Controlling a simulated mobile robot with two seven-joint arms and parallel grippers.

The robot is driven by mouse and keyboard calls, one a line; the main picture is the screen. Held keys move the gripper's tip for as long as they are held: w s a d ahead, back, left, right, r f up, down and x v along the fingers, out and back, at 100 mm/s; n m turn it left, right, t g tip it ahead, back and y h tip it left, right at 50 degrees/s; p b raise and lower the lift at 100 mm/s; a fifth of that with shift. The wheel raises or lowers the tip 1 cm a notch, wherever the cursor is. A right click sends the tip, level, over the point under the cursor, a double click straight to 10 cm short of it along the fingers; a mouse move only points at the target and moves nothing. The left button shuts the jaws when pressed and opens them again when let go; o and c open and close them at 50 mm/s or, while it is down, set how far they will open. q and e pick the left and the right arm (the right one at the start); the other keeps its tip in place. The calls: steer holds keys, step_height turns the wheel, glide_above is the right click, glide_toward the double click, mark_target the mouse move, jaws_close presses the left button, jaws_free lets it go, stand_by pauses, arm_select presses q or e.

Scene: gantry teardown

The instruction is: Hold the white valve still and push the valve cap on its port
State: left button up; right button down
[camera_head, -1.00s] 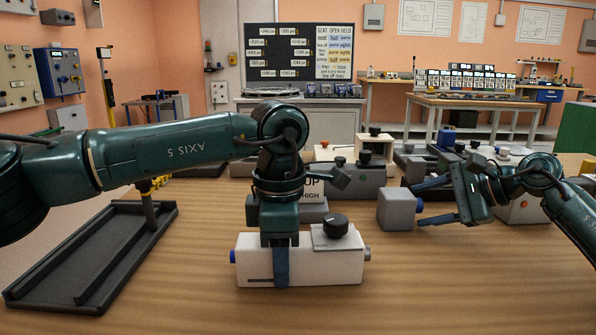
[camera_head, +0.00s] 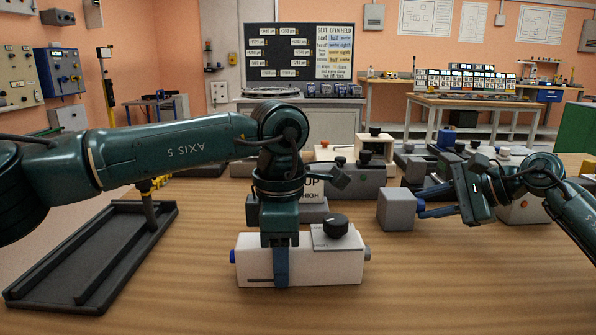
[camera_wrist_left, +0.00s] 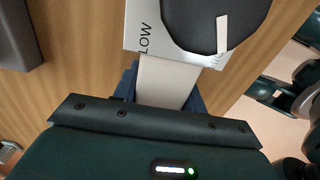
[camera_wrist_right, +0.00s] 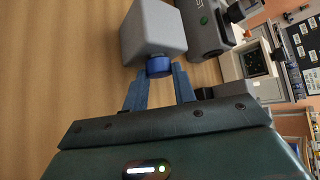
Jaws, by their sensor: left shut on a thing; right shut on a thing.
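The white valve (camera_head: 310,262) lies on the table with a black knob on top, a blue end on its left and a grey port (camera_head: 367,254) on its right. My left gripper (camera_head: 281,266) points down and is shut on the valve body; the left wrist view shows its fingers on both sides of the valve (camera_wrist_left: 165,83). The blue valve cap (camera_wrist_right: 159,66) is at the side of a grey block (camera_head: 397,210). My right gripper (camera_wrist_right: 159,76) is shut on this cap, which touches the block in the right wrist view.
A black tray (camera_head: 90,285) lies at the left. A grey unit (camera_head: 355,184) and several other units stand behind the valve and the block. The wooden table is clear in front and between the valve and my right arm.

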steer(key=shift+d, duration=2.95)
steer(key=s+a, duration=0.2)
steer(key=s+a+g, duration=0.1)
steer(key=a, duration=0.1)
steer(key=s+a+r+g, duration=0.1)
steer(key=s+a, duration=0.1)
steer(key=shift+s+m, duration=0.3)
steer(key=shift+s, duration=0.05)
steer(key=s+a+g, duration=0.1)
steer(key=s, duration=0.1)
steer(key=s+a+m+g, duration=0.1)
steer(key=s+a, duration=0.1)
steer(key=s, duration=0.1)
steer(key=s+a, duration=0.2)
steer(key=s, duration=0.1)
steer(key=shift+s+f+g+h, duration=0.1)
steer(key=shift+f+g+h, duration=0.2)
steer(key=shift+f+g, duration=0.1)
steer(key=shift+a, duration=2.8)
steer(key=shift+s+a, duration=0.1)
steer(key=shift+a, duration=0.75)
